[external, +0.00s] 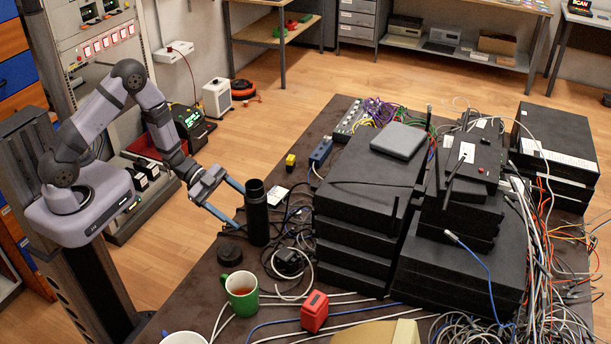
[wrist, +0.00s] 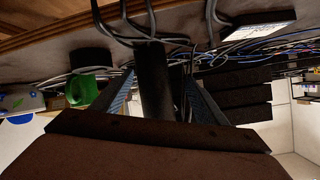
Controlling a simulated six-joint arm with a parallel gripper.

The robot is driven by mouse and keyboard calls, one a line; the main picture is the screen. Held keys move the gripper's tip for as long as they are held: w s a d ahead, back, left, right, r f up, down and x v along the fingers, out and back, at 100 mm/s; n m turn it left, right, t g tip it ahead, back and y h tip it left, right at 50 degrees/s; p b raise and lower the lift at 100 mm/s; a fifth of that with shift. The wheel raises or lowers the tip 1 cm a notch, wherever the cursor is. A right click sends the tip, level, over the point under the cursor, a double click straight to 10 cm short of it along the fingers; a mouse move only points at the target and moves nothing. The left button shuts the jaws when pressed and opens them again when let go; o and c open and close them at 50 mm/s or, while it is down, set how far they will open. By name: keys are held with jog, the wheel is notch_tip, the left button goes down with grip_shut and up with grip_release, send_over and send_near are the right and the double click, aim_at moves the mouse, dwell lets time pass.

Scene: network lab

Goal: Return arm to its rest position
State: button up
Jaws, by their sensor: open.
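My arm reaches from its mount at the left over the near left part of the dark table (external: 190,285). My gripper (external: 241,208) is open, its two blue fingers spread apart and pointing at an upright black cylinder (external: 257,215). In the wrist view my gripper (wrist: 160,76) has a finger on each side of the cylinder (wrist: 153,90) in the picture. The cylinder stands on the table at the fingertips. I cannot tell whether either finger touches it or how far it lies between them.
A green mug (external: 241,296), black round lid (external: 230,254) and red block-like object (external: 314,312) stand nearby. Stacked black boxes (external: 365,200) and tangled cables (external: 545,300) fill the right. A lit rack (external: 95,45) stands behind my arm. Open floor (external: 225,150) lies beyond the table's left edge.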

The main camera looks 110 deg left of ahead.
jog(key=shift+w+d+m+g+y, duration=0.2)
jog(key=shift+w+m+g+y, duration=0.25)
jog(key=shift+g, duration=0.55)
jog(key=shift+d+f+m+g+p, duration=0.15)
jog(key=shift+m+g+p, duration=0.2)
jog(key=shift+g+p, duration=0.25)
jog(key=shift+s+d+g+y, duration=0.3)
jog(key=shift+g+y, duration=0.25)
jog(key=shift+g, duration=0.25)
jog(key=s+d+r+n+g, duration=0.2)
jog(key=s+d+r, duration=0.1)
jog(key=d, duration=0.6)
jog(key=s+d+r+n+g+h+p, duration=0.1)
jog(key=s+d+r+n+g, duration=0.1)
jog(key=s+d, duration=0.4)
jog(key=s+d+r+n+g, duration=0.1)
jog(key=s+d+r+g, duration=0.3)
jog(key=d, duration=0.7)
notch_tip(320, 180, up, 2)
jog(key=shift+s+d+n, duration=0.35)
jog(key=shift+s+n, duration=0.05)
jog(key=shift+s, duration=0.25)
